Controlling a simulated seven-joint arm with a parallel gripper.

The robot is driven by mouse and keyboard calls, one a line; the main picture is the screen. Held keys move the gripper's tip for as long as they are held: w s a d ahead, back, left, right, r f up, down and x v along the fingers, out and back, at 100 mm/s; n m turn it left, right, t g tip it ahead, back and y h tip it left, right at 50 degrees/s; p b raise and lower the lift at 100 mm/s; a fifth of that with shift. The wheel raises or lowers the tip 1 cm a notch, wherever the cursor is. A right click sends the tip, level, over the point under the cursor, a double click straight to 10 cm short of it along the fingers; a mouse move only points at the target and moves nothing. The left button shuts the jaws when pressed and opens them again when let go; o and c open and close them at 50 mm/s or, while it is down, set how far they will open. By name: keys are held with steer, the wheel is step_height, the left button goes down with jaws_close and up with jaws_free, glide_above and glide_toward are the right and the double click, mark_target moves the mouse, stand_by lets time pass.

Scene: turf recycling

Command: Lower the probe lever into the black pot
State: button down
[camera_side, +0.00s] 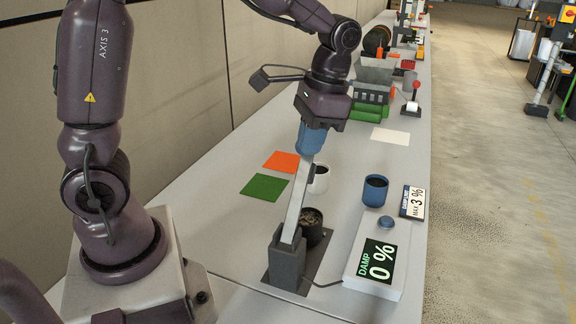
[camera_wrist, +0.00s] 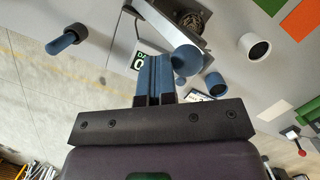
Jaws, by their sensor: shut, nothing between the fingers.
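The probe lever (camera_side: 299,202) is a silver bar hinged at a dark grey post (camera_side: 287,264); it stands steeply raised. The black pot (camera_side: 312,226), with dark grainy contents, stands beside the post; it also shows in the wrist view (camera_wrist: 194,20). My gripper (camera_side: 311,150) is at the lever's upper end; its blue fingers partly hide that end. In the wrist view the fingers (camera_wrist: 154,62) are shut and empty, and a round blue knob (camera_wrist: 187,60) shows just right of them. Whether they touch the knob or lever is unclear.
A white meter (camera_side: 365,258) reads "DAMP 0 %". A white cup (camera_side: 319,180) and blue cup (camera_side: 375,191) stand behind the pot. Green (camera_side: 265,187) and orange (camera_side: 282,161) squares lie left. A cable runs from the post to the meter.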

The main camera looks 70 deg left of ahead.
mark_target(313, 163)
steer(key=w+a+f+g+h, duration=0.1)
steer(key=w+a+f, duration=0.1)
steer(key=w+a+f+g+h, duration=0.2)
steer(key=shift+w+a, duration=0.3)
steer(key=shift+a, duration=0.05)
steer(key=w+a+f+g, duration=0.1)
steer(key=w+a+f, duration=0.2)
steer(key=f, duration=0.4)
steer(key=shift+w+a+m+h, duration=0.2)
steer(key=shift+w+m+h, duration=0.1)
steer(key=shift+h, duration=0.1)
steer(key=shift+s+f, duration=0.1)
steer(key=shift+f, duration=0.05)
steer(key=shift+a, duration=0.1)
